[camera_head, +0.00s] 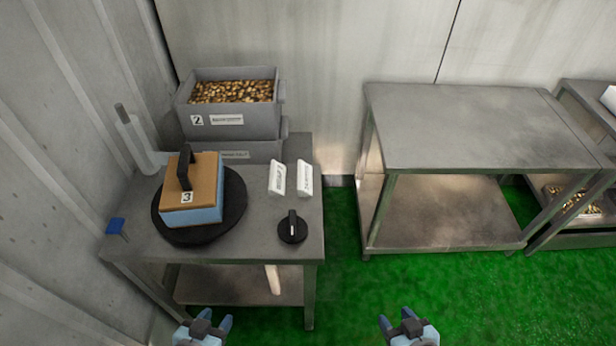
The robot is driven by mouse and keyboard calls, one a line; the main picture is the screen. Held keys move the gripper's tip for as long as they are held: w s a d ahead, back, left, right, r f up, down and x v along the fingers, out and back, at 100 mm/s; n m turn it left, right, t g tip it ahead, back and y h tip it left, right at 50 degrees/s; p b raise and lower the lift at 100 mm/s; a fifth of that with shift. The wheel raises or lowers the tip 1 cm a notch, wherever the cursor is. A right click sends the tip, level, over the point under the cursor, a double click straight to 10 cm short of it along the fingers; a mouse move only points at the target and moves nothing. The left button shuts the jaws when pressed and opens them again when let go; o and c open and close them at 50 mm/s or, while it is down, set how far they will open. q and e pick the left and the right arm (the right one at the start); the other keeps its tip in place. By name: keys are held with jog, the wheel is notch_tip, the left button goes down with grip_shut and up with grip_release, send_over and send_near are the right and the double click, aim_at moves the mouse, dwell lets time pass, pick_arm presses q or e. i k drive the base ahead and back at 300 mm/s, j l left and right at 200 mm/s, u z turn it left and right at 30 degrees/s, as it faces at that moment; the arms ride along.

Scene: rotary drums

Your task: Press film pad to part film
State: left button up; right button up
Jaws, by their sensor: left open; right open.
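A block with a tan top, light-blue sides, a black handle and a "3" label, perhaps the film pad (204,189), sits on a round black plate (236,204) on the left steel table (262,240). A roll of whitish film (139,146) stands upright at the table's left, behind the block. I cannot tell whether film lies under the block. My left gripper (213,318) is open and empty at the bottom edge, in front of the table. My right gripper (394,318) is open and empty over the green floor, right of the table. Neither touches anything.
Stacked grey bins (230,107) stand at the table's back, the upper one full of brownish pieces. Two white labelled blocks (291,178) and a black knob (292,228) are at right. An empty steel table (480,130) stands right.

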aim_at(114, 226)
jog(key=u, duration=1.45)
